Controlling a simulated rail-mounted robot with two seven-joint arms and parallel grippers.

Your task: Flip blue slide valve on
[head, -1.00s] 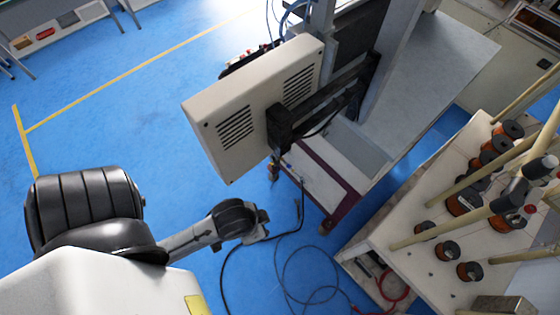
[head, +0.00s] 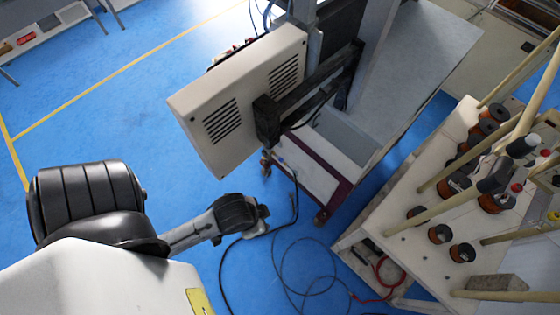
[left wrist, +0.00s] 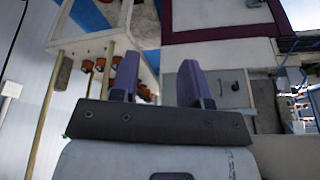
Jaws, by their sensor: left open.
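I cannot make out a blue slide valve for certain in either view. A tiny blue spot shows near the hose fittings (head: 266,162) below the beige control box (head: 240,98), too small to identify. My left arm comes in from the lower left in the head view, and its far end (head: 250,212) hangs over the blue floor, below the box. In the left wrist view my left gripper (left wrist: 158,82) is open, its two purple-grey fingers apart with nothing between them. My right gripper is in neither view.
The coil winder's cart (head: 312,168) has a dark red edge and stands beyond my left arm. A spool rack (head: 400,245) with several copper spools and long poles fills the right. Black cables (head: 283,262) and a red hose (head: 385,272) lie low between them. Open blue floor (head: 110,125) lies left.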

